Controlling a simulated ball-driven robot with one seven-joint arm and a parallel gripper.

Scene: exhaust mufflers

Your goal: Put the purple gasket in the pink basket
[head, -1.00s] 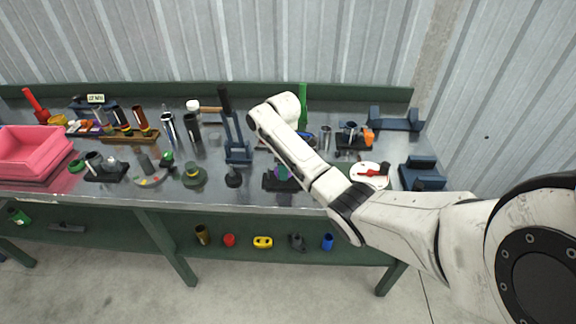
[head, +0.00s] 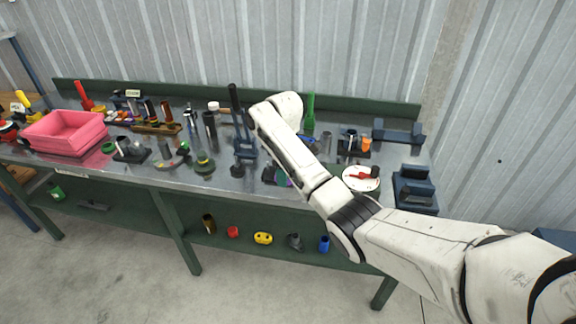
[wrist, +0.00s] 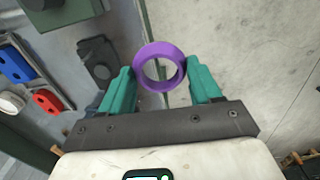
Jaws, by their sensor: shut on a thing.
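The purple gasket (wrist: 174,82) is a ring held between the teal fingers of my gripper (wrist: 160,86) in the wrist view. The fingers are shut on its two sides. In the head view my arm hides most of the gripper, which is over the bench's front edge right of the middle. The pink basket (head: 66,142) is an open-topped box on the bench's left part, well left of my gripper. Its inside is only partly visible.
A white round plate (head: 361,184) lies at right. Several small parts are on the lower shelf.

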